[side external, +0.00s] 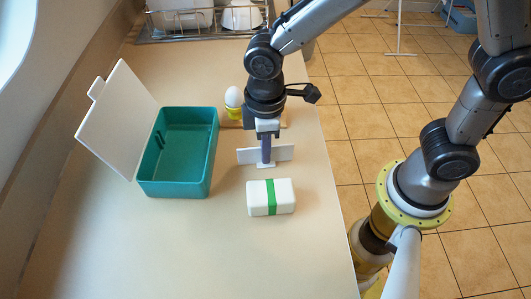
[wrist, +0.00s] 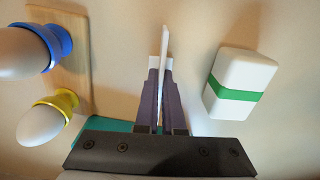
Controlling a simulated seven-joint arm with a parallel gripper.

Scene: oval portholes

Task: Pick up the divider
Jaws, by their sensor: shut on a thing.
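The divider (side external: 285,152) is a thin white upright panel on the counter, near the middle of the side external view. In the wrist view the divider (wrist: 164,50) shows edge-on between the fingers. My gripper (side external: 266,160) points down over the divider's middle and is shut on it; its two fingers also show in the wrist view (wrist: 159,75), one on each side of the panel. The fingers hide the middle of the panel. I cannot tell whether its lower edge touches the counter.
A teal box (side external: 178,150) with an open white lid (side external: 117,120) stands left. A white box with a green band (side external: 283,197) lies close in front. Egg cups (side external: 234,112) on a wooden board (wrist: 75,50) stand behind. A dish rack (side external: 200,35) is at the back. The front counter is clear.

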